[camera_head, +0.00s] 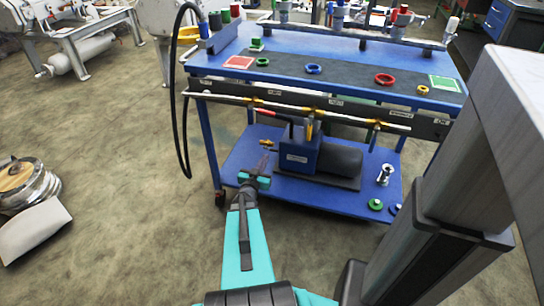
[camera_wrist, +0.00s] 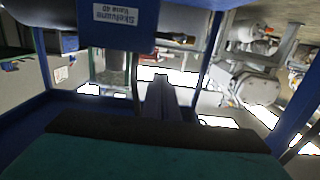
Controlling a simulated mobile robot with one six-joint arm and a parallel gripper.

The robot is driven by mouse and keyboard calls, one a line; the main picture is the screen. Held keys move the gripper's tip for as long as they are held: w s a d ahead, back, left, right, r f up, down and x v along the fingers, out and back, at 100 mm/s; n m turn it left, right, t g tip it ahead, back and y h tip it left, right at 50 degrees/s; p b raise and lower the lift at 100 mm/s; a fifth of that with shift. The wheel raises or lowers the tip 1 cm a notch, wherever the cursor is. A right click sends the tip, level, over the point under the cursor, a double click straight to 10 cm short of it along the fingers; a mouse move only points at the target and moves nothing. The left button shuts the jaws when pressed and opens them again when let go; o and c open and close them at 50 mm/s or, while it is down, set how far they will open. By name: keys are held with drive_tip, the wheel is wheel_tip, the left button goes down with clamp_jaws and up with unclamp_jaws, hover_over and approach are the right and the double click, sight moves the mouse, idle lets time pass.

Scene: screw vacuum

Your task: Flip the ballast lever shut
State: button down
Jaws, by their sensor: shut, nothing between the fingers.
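The pump is a blue box (camera_head: 297,157) with a dark motor body (camera_head: 338,160) on the cart's lower shelf. In the wrist view its blue housing (camera_wrist: 122,22) shows upside down with a white label. A small brass-coloured fitting (camera_head: 266,144) sticks out of its left side; a dark part with a brass tip (camera_wrist: 176,38) shows beside the housing in the wrist view. I cannot tell which part is the ballast lever or how it stands. My gripper (camera_head: 263,164) is shut and empty, left of the pump and below the fitting. Its fingers (camera_wrist: 160,90) point ahead in the wrist view.
The blue cart's top (camera_head: 330,50) carries coloured rings and mats. A pipe rail (camera_head: 300,108) with yellow fittings runs along its front above the pump. A cart leg (camera_head: 209,143) stands left of my gripper. A silver fitting (camera_head: 385,174) stands on the lower shelf at right.

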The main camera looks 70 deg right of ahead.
drive_tip(key=shift+d, duration=0.1)
idle(0.3)
drive_tip(key=b, duration=0.2)
hover_over(272, 150)
drive_tip(key=s+a, duration=0.1)
drive_tip(key=a, duration=0.3)
drive_tip(key=f, duration=0.1)
drive_tip(key=d+f, duration=0.1)
drive_tip(key=f, duration=0.1)
drive_tip(key=shift+f+b, duration=0.25)
drive_tip(key=shift+b, duration=0.15)
drive_tip(key=shift+f, duration=0.45)
drive_tip(key=shift+s+d, duration=0.1)
drive_tip(key=shift+s, duration=0.1)
